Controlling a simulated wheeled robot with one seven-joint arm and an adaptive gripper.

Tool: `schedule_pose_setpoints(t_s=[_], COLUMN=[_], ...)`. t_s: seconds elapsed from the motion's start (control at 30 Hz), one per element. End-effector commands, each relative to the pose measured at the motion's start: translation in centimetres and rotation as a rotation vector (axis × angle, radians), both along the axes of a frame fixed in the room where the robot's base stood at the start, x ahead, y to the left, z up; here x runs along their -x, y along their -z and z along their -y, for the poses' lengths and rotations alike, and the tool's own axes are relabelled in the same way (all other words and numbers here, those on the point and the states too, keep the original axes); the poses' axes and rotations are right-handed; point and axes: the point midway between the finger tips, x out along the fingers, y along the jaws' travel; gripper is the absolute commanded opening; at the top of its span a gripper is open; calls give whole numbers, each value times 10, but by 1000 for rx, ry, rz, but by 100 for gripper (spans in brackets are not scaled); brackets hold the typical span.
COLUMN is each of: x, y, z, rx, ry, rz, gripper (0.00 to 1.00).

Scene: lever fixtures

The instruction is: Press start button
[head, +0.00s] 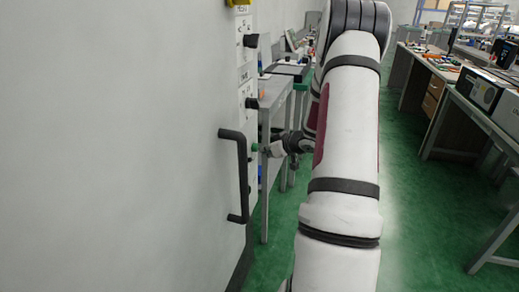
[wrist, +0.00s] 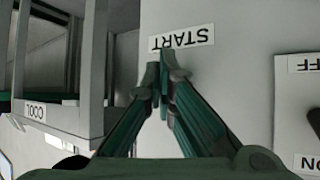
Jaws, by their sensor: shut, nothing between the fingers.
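The start button is a small green knob (head: 255,148) on the side of the pale panel, seen in the head view. My gripper (head: 268,149) is shut and empty, with its tips right in front of the green knob; I cannot tell whether they touch it. In the wrist view my gripper's closed fingers (wrist: 162,75) point at the panel just below the upside-down START label (wrist: 182,38). The button itself is not visible there, apparently behind the fingers.
A black handle (head: 234,175) sticks out of the panel (head: 120,150) near the knob. Black knobs (head: 251,40) sit higher up. An ON/OFF switch plate (wrist: 300,80) is at the wrist view's right. A grey table (head: 272,95) stands behind my gripper.

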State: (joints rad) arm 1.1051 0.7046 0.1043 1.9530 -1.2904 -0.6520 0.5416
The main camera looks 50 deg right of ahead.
Motion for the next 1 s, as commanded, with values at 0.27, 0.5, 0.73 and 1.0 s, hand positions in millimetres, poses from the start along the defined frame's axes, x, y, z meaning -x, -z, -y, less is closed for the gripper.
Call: schedule_pose_setpoints(t_s=[0.27,0.5,0.73,1.0], x=[-2,0,11,17], y=[0,-1,-1,0], z=[-1,0,4,6], rx=[0,-1,-1,-1], ry=[-2,-2,-2,-2], rz=[2,2,1,1], gripper=[0,0,0,0])
